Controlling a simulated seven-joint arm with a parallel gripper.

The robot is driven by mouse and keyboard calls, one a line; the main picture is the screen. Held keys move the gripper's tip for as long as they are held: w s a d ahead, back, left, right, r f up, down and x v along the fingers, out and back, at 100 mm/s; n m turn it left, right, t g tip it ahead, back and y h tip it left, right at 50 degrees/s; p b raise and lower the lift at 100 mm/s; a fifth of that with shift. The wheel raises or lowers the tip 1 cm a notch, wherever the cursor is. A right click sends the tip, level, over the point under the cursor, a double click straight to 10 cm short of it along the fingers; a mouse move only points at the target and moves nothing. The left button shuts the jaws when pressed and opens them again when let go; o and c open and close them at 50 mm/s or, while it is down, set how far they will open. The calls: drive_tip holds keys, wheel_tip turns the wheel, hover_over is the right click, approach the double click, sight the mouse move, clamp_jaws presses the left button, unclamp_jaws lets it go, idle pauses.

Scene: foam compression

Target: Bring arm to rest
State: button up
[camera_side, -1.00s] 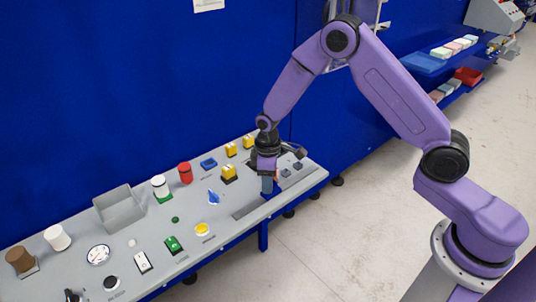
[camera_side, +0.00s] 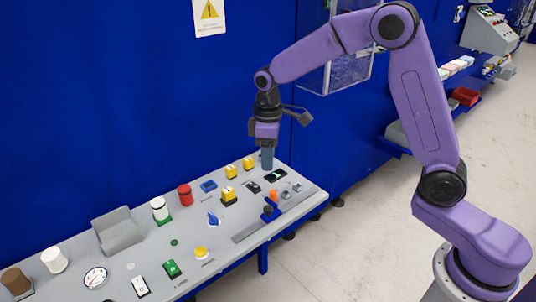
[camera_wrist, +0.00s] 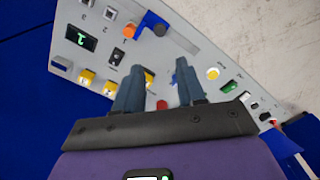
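My gripper (camera_side: 267,158) hangs above the back right part of the grey control panel (camera_side: 135,262), fingers pointing down. In the wrist view its two blue-grey fingers (camera_wrist: 158,72) stand apart, with the panel visible between them and nothing held. A slider with an orange block (camera_side: 273,195) and a blue block (camera_side: 268,211) sits in the dark slot of the panel. It also shows in the wrist view, its orange part (camera_wrist: 130,32) beyond the fingers. The gripper is apart from the slider.
Below and left of my gripper are yellow switches (camera_side: 229,194), a red knob (camera_side: 185,195) and a white knob (camera_side: 159,209). A grey open bin (camera_side: 117,230) is farther left. A blue wall (camera_side: 110,90) stands close behind the panel. The floor (camera_side: 350,240) at right is clear.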

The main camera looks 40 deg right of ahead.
idle(0.3)
drive_tip(key=s+a+r+n, duration=0.1)
drive_tip(key=s+r, duration=0.1)
drive_tip(key=s, duration=0.6)
drive_tip(key=s+r+n, duration=0.1)
drive_tip(key=s+r, duration=0.1)
drive_tip(key=s, duration=0.6)
drive_tip(key=s+d, duration=0.3)
drive_tip(key=s, duration=0.5)
drive_tip(key=s+d+n, duration=0.1)
drive_tip(key=s+d, duration=0.2)
drive_tip(key=s, duration=0.6)
drive_tip(key=shift+f+n, duration=0.3)
drive_tip(key=shift+d, duration=0.1)
